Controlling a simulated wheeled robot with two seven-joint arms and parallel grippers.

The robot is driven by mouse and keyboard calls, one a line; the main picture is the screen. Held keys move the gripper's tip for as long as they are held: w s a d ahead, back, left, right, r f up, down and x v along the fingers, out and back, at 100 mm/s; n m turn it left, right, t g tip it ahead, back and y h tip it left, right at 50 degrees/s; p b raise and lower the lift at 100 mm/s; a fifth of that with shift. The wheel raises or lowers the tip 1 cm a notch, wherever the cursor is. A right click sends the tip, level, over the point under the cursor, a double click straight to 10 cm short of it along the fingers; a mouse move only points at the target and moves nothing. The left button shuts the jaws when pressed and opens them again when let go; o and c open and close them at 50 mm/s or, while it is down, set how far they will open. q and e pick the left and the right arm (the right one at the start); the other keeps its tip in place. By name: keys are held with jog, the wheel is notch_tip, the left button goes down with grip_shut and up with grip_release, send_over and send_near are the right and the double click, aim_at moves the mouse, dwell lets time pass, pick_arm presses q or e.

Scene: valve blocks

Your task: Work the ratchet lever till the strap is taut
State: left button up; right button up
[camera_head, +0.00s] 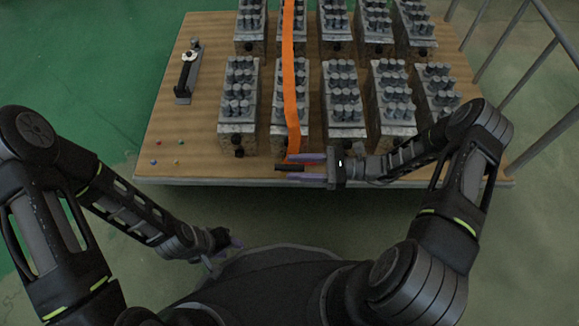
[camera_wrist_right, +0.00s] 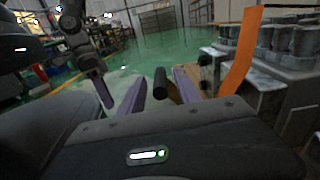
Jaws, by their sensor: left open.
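An orange strap (camera_head: 289,75) runs over one column of valve blocks to the pallet's front edge; it also shows in the right wrist view (camera_wrist_right: 240,55). I cannot tell how taut it is. A black lever handle (camera_head: 287,168) sticks out at the strap's lower end; the right wrist view shows its round end (camera_wrist_right: 160,83). My right gripper (camera_head: 305,168) is open, its purple fingers on either side of the handle with gaps visible. The ratchet body is mostly hidden. My left gripper (camera_head: 230,242) is open and empty, low in front of the pallet.
Several grey valve blocks (camera_head: 237,126) stand in two rows on the wooden pallet (camera_head: 185,120). A black device with a white part (camera_head: 187,72) and small coloured balls lie at its left. A grey railing (camera_head: 505,65) is at the right. The green floor in front is clear.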

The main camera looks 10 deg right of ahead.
jog(key=shift+x, duration=1.15)
jog(key=shift+c, duration=0.2)
grip_shut()
jog(key=shift+s, duration=0.1)
dwell(0.3)
